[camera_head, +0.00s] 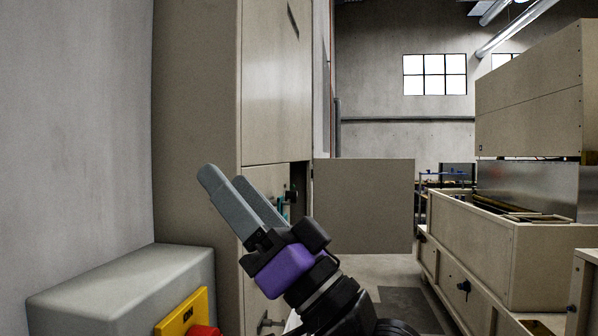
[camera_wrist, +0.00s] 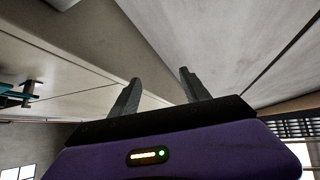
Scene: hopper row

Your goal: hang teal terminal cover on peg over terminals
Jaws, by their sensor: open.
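My gripper (camera_head: 224,176) is raised in front of the tall beige cabinet, its two grey fingers apart with nothing between them. The fingers also show spread and empty in the wrist view (camera_wrist: 160,77). A small teal part (camera_head: 285,211) shows in the cabinet's open compartment, just right of and beyond my fingers, partly hidden by my gripper. A teal piece (camera_wrist: 14,96) also shows at the left edge of the wrist view, by a dark bracket-like part. I cannot tell whether it is the terminal cover. The peg and terminals cannot be made out.
The beige cabinet (camera_head: 200,120) stands close on the left, with its compartment door (camera_head: 365,205) swung open to the right. Beige machines (camera_head: 530,115) line the right; floor between is clear.

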